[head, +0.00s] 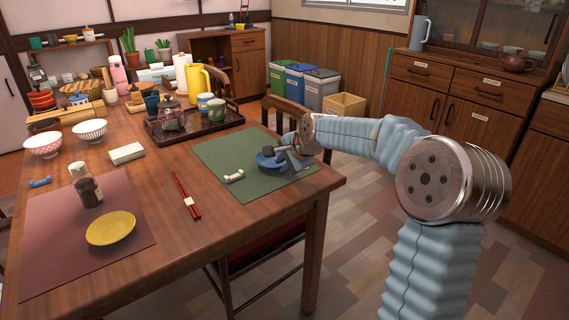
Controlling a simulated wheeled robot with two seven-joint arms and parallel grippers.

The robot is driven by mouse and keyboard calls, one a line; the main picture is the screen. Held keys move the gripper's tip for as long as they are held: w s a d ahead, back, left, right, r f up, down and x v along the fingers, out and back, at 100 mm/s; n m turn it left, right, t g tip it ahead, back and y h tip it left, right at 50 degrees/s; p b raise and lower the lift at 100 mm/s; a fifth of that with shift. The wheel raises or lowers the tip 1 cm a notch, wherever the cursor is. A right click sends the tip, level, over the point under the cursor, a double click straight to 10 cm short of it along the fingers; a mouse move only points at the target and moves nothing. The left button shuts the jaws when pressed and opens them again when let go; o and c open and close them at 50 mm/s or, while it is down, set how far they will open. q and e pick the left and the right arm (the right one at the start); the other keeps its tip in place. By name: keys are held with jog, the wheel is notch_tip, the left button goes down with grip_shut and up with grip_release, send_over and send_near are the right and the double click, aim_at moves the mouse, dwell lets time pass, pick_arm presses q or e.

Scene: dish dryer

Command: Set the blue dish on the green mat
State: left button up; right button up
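My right gripper (285,157) reaches in from the right and is at the dish's right side, low over the mat. Its fingers overlap the dish and are too small to show whether they are shut on its rim. My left gripper is not in view.
Red chopsticks (186,195) lie on bare wood. A yellow dish (111,228) and a dark bottle (87,187) are on the red mat (45,235). A dark tray (228,120) with cups stands behind.

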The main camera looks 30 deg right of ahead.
jog(key=shift+s+r, duration=0.2)
jog(key=shift+r, duration=0.2)
jog(key=v, duration=1.1)
jog(key=shift+s, duration=0.2)
